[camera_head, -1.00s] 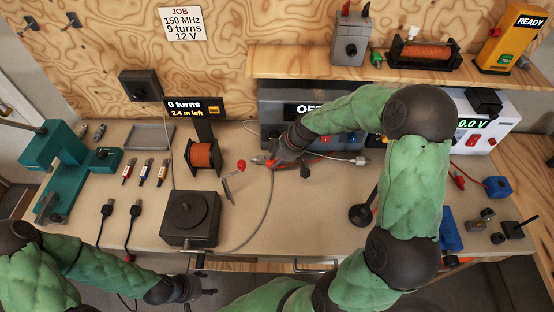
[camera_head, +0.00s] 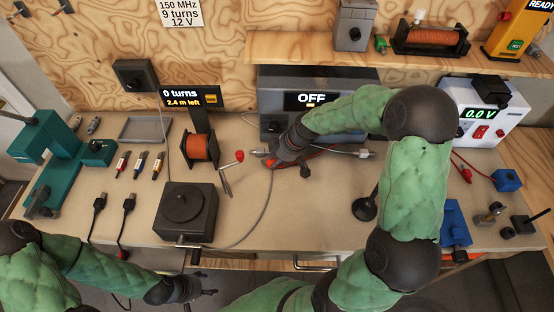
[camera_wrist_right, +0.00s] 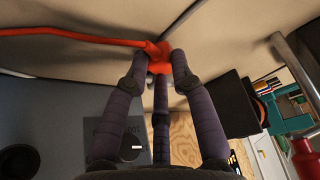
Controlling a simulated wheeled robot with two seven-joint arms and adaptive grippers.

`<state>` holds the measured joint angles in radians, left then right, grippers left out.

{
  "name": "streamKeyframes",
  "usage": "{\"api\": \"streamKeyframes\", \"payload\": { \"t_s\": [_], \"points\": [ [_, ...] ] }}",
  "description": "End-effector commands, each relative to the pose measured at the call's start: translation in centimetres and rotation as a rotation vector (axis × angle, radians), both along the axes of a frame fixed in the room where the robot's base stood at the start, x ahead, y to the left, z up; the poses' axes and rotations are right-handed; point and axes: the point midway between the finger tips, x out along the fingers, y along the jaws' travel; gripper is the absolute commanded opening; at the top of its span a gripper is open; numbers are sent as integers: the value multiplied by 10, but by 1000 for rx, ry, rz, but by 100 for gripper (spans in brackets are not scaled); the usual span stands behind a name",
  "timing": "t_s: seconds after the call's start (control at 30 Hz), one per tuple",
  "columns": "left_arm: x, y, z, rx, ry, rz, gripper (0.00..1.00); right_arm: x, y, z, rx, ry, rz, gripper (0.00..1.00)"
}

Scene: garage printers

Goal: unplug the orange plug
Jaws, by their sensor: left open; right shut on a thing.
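The orange plug (camera_wrist_right: 160,62) is between the fingers of my right gripper (camera_wrist_right: 160,52), with an orange cable (camera_wrist_right: 70,32) running off to the left in the right wrist view. In the head view my right gripper (camera_head: 272,158) is low over the table in front of the grey unit reading OFF (camera_head: 350,84); its fingers and hand hide most of the plug. I cannot tell whether the plug sits in a socket. My left gripper (camera_head: 207,292) is open and empty at the front edge, left of centre.
A black winder box (camera_head: 186,212), a copper spool (camera_head: 202,148) and a red-knobbed crank (camera_head: 228,175) stand left of my right gripper. A grey cable runs beneath it. A white supply (camera_head: 478,118) stands at the right. Black cables lie at the left front.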

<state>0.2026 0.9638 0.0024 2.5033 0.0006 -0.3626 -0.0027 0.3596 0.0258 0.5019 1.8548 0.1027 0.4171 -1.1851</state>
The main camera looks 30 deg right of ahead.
Motion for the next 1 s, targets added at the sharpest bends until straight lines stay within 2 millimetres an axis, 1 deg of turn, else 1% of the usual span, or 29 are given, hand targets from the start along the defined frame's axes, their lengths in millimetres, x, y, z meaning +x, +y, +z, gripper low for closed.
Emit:
{"api": "streamKeyframes", "payload": {
  "t_s": [0.33,0.37,0.4,0.43,0.8,0.93,1.0],
  "points": [
    [0,0,-1,0,0,0,59,0,0,-1,-1,-1,0,0],
    [0,0,-1,0,0,0,59,0,0,-1,-1,-1,0,33],
    [0,0,-1,0,0,0,59,0,0,-1,-1,-1,0,44],
    [0,0,-1,0,0,0,59,0,0,-1,-1,-1,0,52],
    [0,0,-2,0,0,0,59,0,-1,0,0,-1,0,52],
    [0,0,-2,0,0,0,59,-3,-4,11,-2,-4,-2,52],
    [0,0,-2,0,0,0,59,-7,-7,22,-2,-5,-1,52]
  ]
}}
